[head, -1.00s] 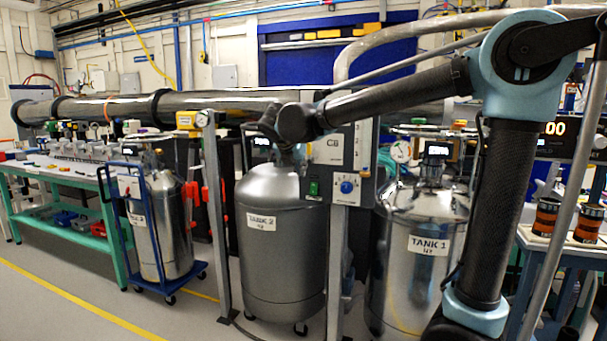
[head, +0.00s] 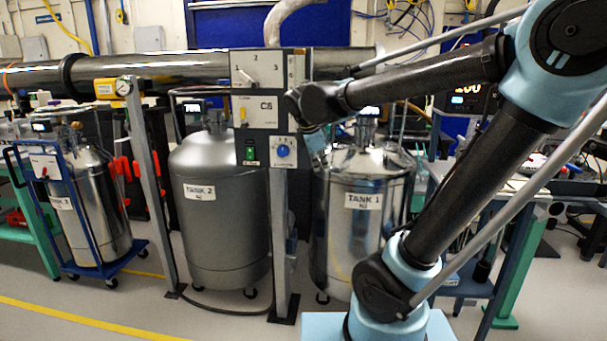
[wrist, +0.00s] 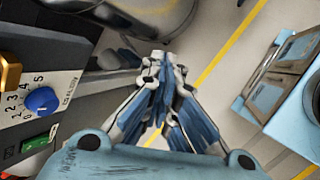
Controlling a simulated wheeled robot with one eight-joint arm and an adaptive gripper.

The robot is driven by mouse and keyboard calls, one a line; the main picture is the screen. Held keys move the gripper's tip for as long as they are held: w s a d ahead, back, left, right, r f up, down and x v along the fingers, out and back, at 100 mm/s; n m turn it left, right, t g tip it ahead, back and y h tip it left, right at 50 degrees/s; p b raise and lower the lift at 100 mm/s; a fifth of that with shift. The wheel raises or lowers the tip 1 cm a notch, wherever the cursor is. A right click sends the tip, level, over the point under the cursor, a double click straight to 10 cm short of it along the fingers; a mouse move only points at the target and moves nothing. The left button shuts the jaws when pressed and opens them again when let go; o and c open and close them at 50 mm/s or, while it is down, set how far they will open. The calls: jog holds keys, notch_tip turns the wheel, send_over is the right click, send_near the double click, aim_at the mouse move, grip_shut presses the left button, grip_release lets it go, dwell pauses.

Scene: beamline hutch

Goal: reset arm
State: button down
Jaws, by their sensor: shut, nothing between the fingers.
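My arm reaches in from the right in the head view, bent at the elbow. My gripper hangs at its end, small and partly hidden, just right of the C6 control panel (head: 256,112) and in front of Tank 1 (head: 362,225). In the wrist view my gripper (wrist: 163,58) is shut, its blue-and-grey fingers together with nothing between them. The panel's blue knob (wrist: 40,101) and green switch (wrist: 38,142) are to the left of the fingers, apart from them.
Tank 2 (head: 218,228) stands left of the panel post (head: 279,245). A smaller tank (head: 92,215) sits on a blue cart farther left. A large horizontal pipe (head: 165,68) runs behind. Open floor with a yellow line (head: 70,318) lies in front.

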jog(key=s+d+f+m+g+y, duration=0.1)
jog(key=s+d+f+m, duration=0.6)
jog(key=s+f+m, duration=0.2)
jog(key=s+d+f+m+g+y, duration=0.1)
jog(key=s+d+f+m+g, duration=0.1)
jog(key=s+d+f+m, duration=0.5)
jog(key=s+f+m, duration=0.2)
jog(key=s+m, duration=0.2)
jog(key=shift+s+f+y, duration=0.15)
jog(key=shift+s+y, duration=0.05)
jog(key=shift+y, duration=0.1)
